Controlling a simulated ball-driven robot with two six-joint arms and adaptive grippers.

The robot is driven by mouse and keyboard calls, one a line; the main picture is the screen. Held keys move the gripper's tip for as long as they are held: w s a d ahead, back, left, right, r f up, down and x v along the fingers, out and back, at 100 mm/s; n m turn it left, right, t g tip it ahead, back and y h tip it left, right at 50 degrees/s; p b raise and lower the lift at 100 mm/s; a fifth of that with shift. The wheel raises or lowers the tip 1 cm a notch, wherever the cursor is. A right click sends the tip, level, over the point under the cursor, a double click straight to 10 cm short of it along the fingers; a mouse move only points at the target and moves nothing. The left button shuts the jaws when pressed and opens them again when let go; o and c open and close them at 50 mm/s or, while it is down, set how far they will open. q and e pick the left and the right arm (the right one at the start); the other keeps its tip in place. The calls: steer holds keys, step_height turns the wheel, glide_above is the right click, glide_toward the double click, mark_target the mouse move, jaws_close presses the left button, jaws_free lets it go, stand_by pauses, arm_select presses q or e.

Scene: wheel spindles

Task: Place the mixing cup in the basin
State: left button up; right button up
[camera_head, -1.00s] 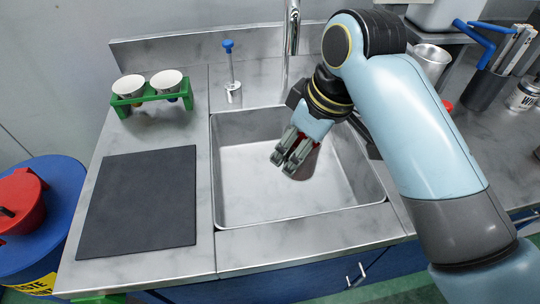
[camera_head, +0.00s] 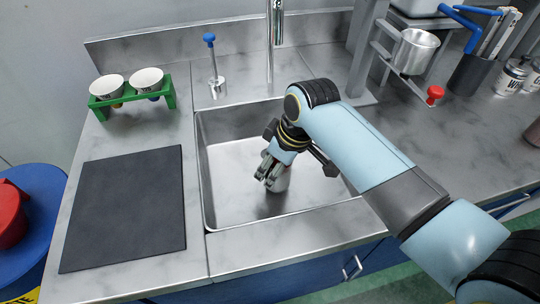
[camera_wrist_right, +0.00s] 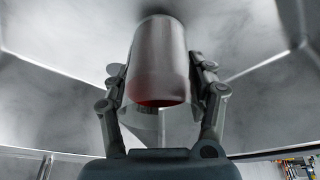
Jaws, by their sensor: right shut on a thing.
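The mixing cup (camera_wrist_right: 158,65) is a grey metal cylinder with a reddish tint at its near end. My right gripper (camera_wrist_right: 160,88) is shut on it, with one finger on each side. In the head view the right gripper (camera_head: 268,178) reaches down inside the steel basin (camera_head: 225,212), and a small part of the cup (camera_head: 282,183) shows beside the fingers. The cup is low over the basin floor; I cannot tell whether it touches. My left gripper is not in view.
A faucet (camera_head: 270,50) and a blue-topped dispenser (camera_head: 212,65) stand behind the basin. A green rack (camera_head: 150,97) with two white cups and a dark mat (camera_head: 125,210) lie left. A metal vessel (camera_head: 413,52) hangs in a stand on the right. The basin floor around the cup is clear.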

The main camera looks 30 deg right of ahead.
steer(key=w, duration=0.1)
steer(key=w+d, duration=0.1)
steer(key=w, duration=0.1)
steer(key=shift+w+r, duration=0.1)
steer(key=shift+w, duration=0.2)
steer(key=shift+f, duration=0.7)
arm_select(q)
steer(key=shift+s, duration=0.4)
arm_select(e)
steer(key=shift+s, duration=0.1)
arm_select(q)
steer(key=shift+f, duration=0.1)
arm_select(e)
steer(key=o, duration=1.2)
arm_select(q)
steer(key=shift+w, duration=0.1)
